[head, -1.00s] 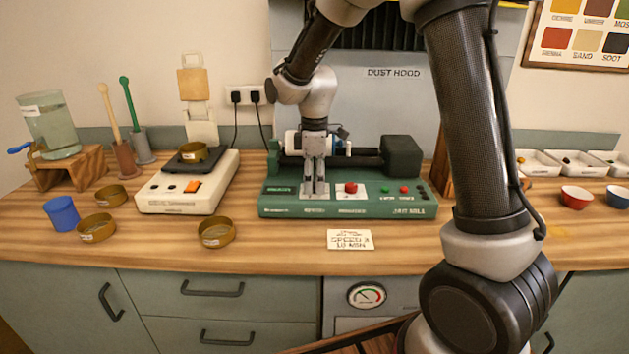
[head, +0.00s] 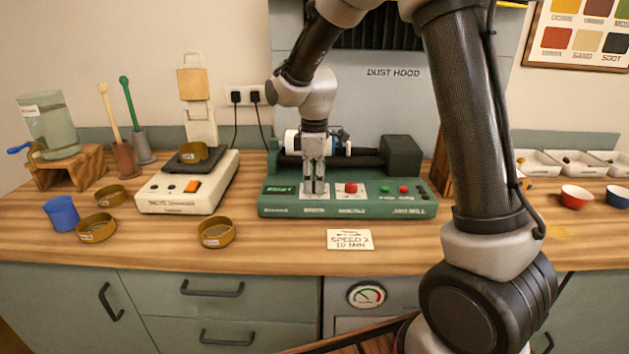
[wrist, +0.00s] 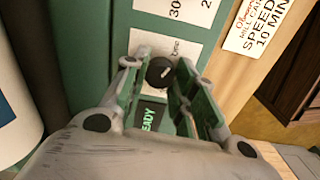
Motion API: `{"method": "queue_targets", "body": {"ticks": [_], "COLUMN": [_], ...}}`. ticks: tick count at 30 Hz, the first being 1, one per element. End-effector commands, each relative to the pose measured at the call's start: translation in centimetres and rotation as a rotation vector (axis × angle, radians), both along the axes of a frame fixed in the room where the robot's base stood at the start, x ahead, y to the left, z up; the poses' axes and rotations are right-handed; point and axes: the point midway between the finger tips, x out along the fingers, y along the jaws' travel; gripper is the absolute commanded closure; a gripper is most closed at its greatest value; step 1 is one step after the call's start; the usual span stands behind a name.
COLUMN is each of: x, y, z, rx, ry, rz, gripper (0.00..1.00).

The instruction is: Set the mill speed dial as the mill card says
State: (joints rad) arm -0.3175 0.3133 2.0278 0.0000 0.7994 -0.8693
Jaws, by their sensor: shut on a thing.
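The mill (head: 420,208) is a green machine on the bench, with a row of controls along its front. My gripper (head: 314,190) reaches down onto the left part of that row, and its fingers hide the speed dial in the head view. In the wrist view, my gripper (wrist: 157,66) has one finger on each side of the black speed dial (wrist: 161,74) and is shut on it. A light pointer mark shows on the dial, but its setting is unclear. The mill card (head: 350,240) lies in front of the mill and appears to read "SPEED 2, 10 MIN"; the digit is blurred.
A red button (head: 351,188) sits just right of my gripper. A green display (wrist: 150,117) reads "READY". A scale (head: 160,196) with a brass dish stands left of the mill. More brass dishes (head: 216,232) and a blue cup (head: 61,214) stand farther left.

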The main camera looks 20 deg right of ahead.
Motion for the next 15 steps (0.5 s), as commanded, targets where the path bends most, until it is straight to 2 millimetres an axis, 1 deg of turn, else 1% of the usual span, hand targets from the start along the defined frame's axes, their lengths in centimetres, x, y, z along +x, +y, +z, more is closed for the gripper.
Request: {"method": "queue_targets", "body": {"ticks": [5,15], "x": [0.02,0.02], "y": [-0.02,-0.04], "z": [0.01,0.0], "rx": [-0.001,-0.001], "ry": [0.0,0.001], "rz": [-0.113,-0.427], "gripper": [0.97,0.97]}}
